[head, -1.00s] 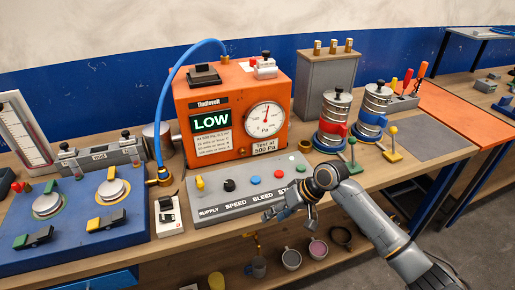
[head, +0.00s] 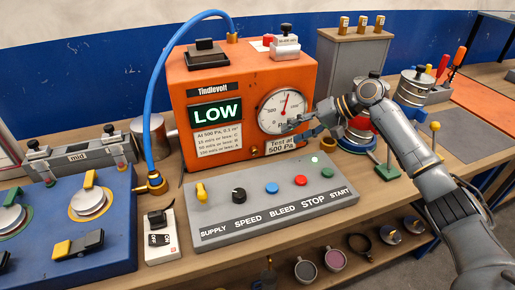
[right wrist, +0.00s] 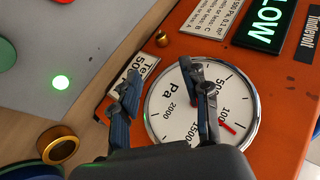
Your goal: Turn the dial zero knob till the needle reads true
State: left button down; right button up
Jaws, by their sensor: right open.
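The round white Pa dial (head: 286,108) is on the front of the orange Tindlevolt box (head: 240,75). Its red needle (head: 285,103) points up and slightly right; it also shows in the right wrist view (right wrist: 228,127). A small brass knob (right wrist: 162,39) sticks out of the orange face beside the dial, near the 500 Pa label; it is tiny in the head view (head: 254,151). My right gripper (head: 287,131) is open in front of the dial's lower part. In the right wrist view its fingers (right wrist: 163,85) are apart and empty, short of the brass knob. My left gripper is not in view.
A grey control panel (head: 220,232) with knobs and buttons lies below the box; a green light glows on it. A blue hose (head: 153,95) arches at the left. Metal canisters (head: 413,88) and a brass ring (right wrist: 58,146) stand near my right arm.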

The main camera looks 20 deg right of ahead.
aim_at(261, 149)
jog(key=a, duration=0.1)
jog(key=a+f, duration=0.1)
jog(key=a+f+p, duration=0.1)
jog(key=shift+w+a, duration=0.2)
jog(key=x, duration=0.4)
jog(key=p+x, duration=0.1)
jog(key=x, duration=0.2)
jog(key=shift+w+d, duration=0.25)
jog(key=shift+d, duration=0.05)
jog(key=shift+w+a+f, duration=0.2)
jog(key=shift+a+f, duration=0.25)
jog(key=shift+a, duration=0.05)
jog(key=shift+w+a+f, duration=0.1)
jog(key=shift+w+f, duration=0.05)
jog(key=shift+f, duration=0.05)
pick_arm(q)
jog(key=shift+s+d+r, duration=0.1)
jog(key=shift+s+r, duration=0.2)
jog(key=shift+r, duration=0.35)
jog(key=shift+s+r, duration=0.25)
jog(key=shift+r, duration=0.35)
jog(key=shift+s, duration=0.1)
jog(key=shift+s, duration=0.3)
pick_arm(e)
grip_shut()
